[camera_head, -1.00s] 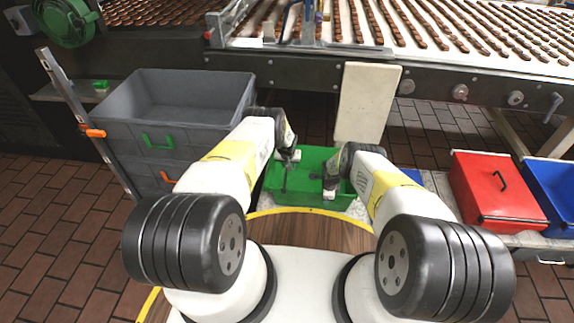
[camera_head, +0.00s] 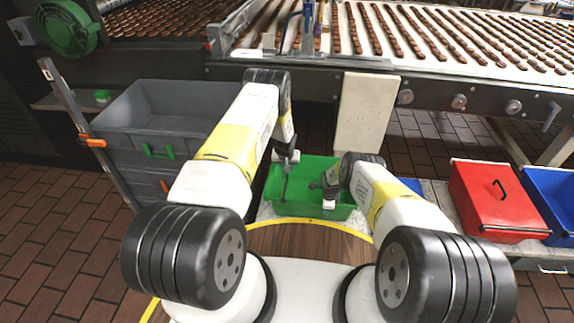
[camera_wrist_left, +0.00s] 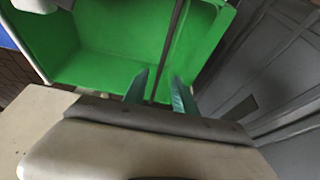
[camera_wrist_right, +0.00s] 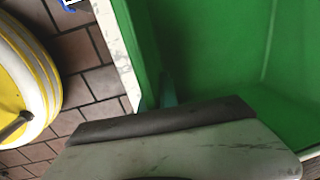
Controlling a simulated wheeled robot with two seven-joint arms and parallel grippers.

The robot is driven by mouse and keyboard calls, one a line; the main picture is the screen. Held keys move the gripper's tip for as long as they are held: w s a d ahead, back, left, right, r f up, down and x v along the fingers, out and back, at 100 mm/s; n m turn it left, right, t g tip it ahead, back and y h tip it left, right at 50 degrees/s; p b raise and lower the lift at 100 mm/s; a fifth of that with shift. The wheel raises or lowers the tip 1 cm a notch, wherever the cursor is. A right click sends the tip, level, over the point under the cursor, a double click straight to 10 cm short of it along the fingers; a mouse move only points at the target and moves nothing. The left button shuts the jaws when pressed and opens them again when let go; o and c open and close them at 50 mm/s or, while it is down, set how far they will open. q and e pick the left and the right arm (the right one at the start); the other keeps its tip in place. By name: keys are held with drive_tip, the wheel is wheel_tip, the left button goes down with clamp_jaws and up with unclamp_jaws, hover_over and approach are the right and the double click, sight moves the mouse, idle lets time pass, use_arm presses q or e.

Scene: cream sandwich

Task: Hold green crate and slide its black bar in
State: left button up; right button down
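The green crate (camera_head: 282,208) stands low in front of me, open at the top. Its thin black bar (camera_wrist_left: 179,30) runs across the left wrist view and passes between my left fingers. My left gripper (camera_wrist_left: 160,88) is open around the bar, with a gap on both sides. In the head view my left gripper (camera_head: 287,157) is above the crate's left part. My right gripper (camera_head: 330,195) is at the crate's near side. In the right wrist view one finger (camera_wrist_right: 167,90) shows against the inside of the crate wall; the wall hides the other.
Grey stacked crates (camera_head: 160,120) stand to the left. A red box (camera_head: 490,205) and a blue box (camera_head: 553,195) are at the right. A conveyor (camera_head: 430,45) and a pale post (camera_head: 362,115) stand behind the green crate.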

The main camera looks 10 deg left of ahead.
use_arm(q)
drive_tip(key=shift+v, duration=1.5)
use_arm(e)
drive_tip(key=c, duration=1.5)
unclamp_jaws()
drive_tip(key=shift+r, duration=0.15)
drive_tip(key=shift+r, duration=0.4)
drive_tip(key=shift+s+r, duration=0.2)
drive_tip(key=shift+r, duration=1.1)
drive_tip(key=shift+s+r, duration=0.15)
drive_tip(key=shift+r, duration=1.2)
drive_tip(key=shift+s+r, duration=0.2)
drive_tip(key=shift+r, duration=1.1)
drive_tip(key=o, duration=0.6)
